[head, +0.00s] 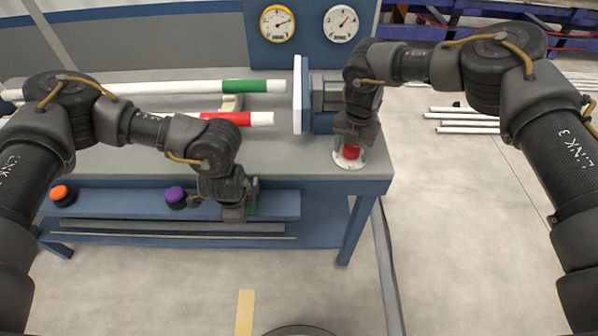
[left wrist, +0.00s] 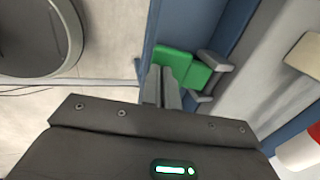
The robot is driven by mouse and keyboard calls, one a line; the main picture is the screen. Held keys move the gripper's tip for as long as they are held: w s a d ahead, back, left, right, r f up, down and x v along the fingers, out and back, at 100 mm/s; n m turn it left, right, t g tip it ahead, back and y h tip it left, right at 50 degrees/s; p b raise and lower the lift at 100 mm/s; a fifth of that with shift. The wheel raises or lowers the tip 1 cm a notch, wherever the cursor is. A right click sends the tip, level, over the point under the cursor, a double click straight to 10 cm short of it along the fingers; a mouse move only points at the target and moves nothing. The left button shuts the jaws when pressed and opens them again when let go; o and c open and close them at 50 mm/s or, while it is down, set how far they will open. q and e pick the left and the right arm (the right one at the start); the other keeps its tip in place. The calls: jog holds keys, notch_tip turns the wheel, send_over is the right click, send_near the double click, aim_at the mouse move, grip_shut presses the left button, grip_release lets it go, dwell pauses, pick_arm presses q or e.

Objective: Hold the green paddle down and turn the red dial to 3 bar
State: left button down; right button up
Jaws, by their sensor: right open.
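The red dial (head: 351,151) sits on a round white plate (head: 347,162) at the bench's right front corner. My right gripper (head: 352,137) is open and pointing down over the dial, partly hiding it. The green paddle (left wrist: 176,62) shows in the left wrist view at the bench's front edge; only a sliver shows in the head view. My left gripper (left wrist: 163,72) has its fingers close together, with the tips overlapping the paddle; whether they press it is unclear. Two gauges, yellow-rimmed (head: 278,23) and white-rimmed (head: 341,23), hang behind; their numbers are too small to read.
White pipes with green (head: 245,86) and red (head: 226,118) bands lie on the grey bench left of a blue-and-white fixture (head: 298,95). Orange (head: 59,192) and purple (head: 175,195) buttons sit on the front ledge. Pipes (head: 465,123) lie on the floor at right.

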jog(key=shift+s+f, duration=0.25)
jog(key=shift+f, duration=0.2)
dwell(0.4)
jog(key=c, duration=0.6)
jog(key=shift+a, duration=0.15)
jog(key=o, duration=0.6)
jog(key=shift+a, duration=0.1)
jog(key=shift+d+r, duration=0.2)
jog(key=shift+r, duration=0.15)
jog(key=shift+w+r, duration=0.2)
jog(key=shift+w+d+r, duration=0.1)
jog(key=shift+w+r, duration=0.05)
jog(key=shift+r, duration=0.2)
